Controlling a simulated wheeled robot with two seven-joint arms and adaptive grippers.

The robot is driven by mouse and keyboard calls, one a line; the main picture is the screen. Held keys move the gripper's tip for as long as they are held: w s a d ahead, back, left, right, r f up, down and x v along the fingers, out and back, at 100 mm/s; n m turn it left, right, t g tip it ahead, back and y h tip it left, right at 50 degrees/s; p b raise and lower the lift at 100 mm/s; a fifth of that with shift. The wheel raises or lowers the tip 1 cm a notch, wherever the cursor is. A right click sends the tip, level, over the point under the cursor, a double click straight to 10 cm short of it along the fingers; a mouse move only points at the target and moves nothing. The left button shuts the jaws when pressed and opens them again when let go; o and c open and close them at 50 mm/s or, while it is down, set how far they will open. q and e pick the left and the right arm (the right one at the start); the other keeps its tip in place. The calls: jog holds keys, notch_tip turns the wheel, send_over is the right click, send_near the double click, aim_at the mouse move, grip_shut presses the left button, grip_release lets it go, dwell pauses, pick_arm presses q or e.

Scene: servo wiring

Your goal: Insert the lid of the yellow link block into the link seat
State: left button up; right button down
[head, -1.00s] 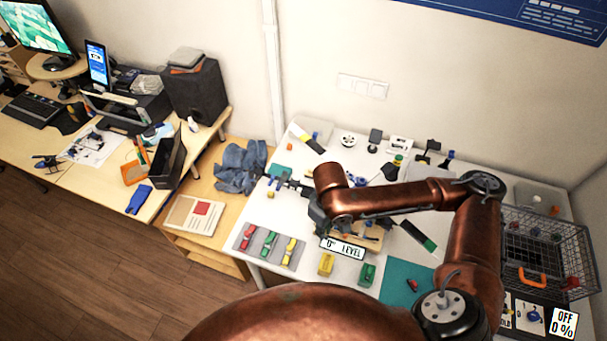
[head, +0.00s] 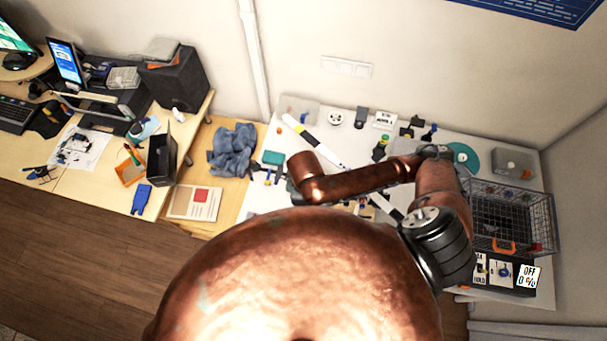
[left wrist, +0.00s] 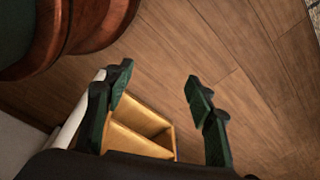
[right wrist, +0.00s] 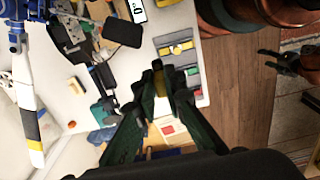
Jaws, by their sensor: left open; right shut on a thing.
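My right gripper (right wrist: 165,78) is shut on a small yellow piece (right wrist: 158,76), seemingly the lid, held above the table's edge. Most of the piece is hidden between the fingers. Beyond it, grey seats hold a yellow part (right wrist: 178,48), a green part (right wrist: 190,72) and a red part (right wrist: 196,94). The held piece is apart from the yellow seat in the picture; its height above the table is unclear. My left gripper (left wrist: 165,88) is open and empty over the floor. It also shows in the right wrist view (right wrist: 284,62). In the head view my copper body hides the seats and both grippers.
The white table (head: 262,200) is crowded at the back. A wire basket (head: 512,215) stands on its right. A blue cloth (head: 233,150) lies left of the table. A wooden compartment (left wrist: 142,122) is below my left gripper.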

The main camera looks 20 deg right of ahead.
jog(key=w+d+f+b, duration=0.2)
jog(key=w+b, duration=0.1)
jog(key=w+d+f+b, duration=0.2)
jog(key=w+f+b, duration=0.1)
jog(key=w+b, duration=0.1)
jog(key=w+d+f+b, duration=0.2)
jog(key=w+f+b, duration=0.1)
jog(key=b, duration=0.1)
jog(key=shift+w+f, duration=0.1)
jog(key=shift+w, duration=0.3)
jog(key=shift+w+f, duration=0.3)
jog(key=shift+f, duration=0.15)
jog(key=shift+w+d+f, duration=0.15)
jog(key=shift+w+f, duration=0.05)
jog(key=shift+f, duration=0.05)
notch_tip(320, 180, down, 3)
jog(key=shift+w+d+f, duration=0.1)
pick_arm(q)
jog(key=s+f, duration=0.3)
jog(key=f, duration=0.8)
jog(key=shift+f, duration=0.25)
pick_arm(e)
jog(key=shift+f, duration=0.1)
pick_arm(q)
jog(key=shift+s, duration=0.1)
